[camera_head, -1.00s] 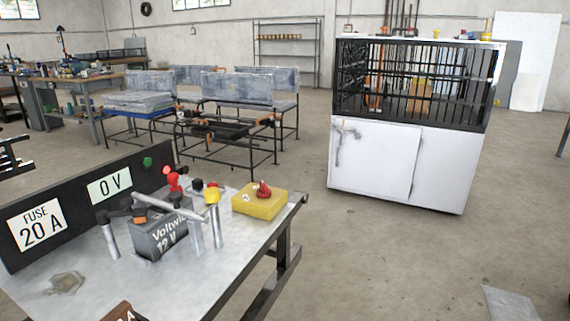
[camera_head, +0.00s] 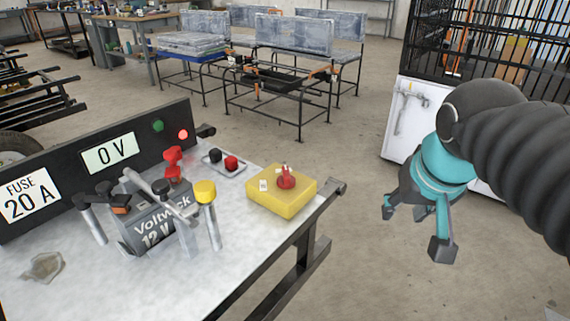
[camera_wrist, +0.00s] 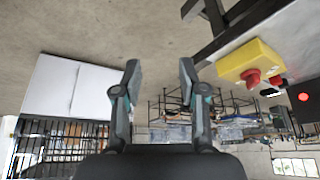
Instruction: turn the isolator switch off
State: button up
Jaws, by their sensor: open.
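A yellow box (camera_head: 281,195) with a red rotary knob (camera_head: 286,180), which looks like the isolator switch, sits at the right end of the workbench (camera_head: 235,258). The knob's setting is too small to tell. My gripper (camera_head: 415,228) is open and empty, in the air to the right of the bench and apart from the box. In the wrist view the yellow box (camera_wrist: 248,62) is upside down at the upper right, beyond the open fingers (camera_wrist: 160,75).
A 12 V battery (camera_head: 160,222) with clamps and posts stands left of the box. A small plate with red and black terminals (camera_head: 222,162) is behind. A panel (camera_head: 108,155) reads 0 V and FUSE 20 A, with a red lamp (camera_head: 183,134) lit. A white cabinet (camera_head: 412,118) stands behind my arm.

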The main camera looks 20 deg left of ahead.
jog(key=w+a+r+n, duration=0.1)
jog(key=w+a+r, duration=0.35)
jog(key=a, duration=0.35)
jog(key=n+g, duration=0.1)
jog(key=n, duration=0.1)
send_near(286, 171)
jog(key=shift+y, duration=0.4)
jog(key=x, duration=0.9)
jog(key=shift+w+d, duration=0.1)
jog(key=shift+d, duration=0.2)
grip_shut()
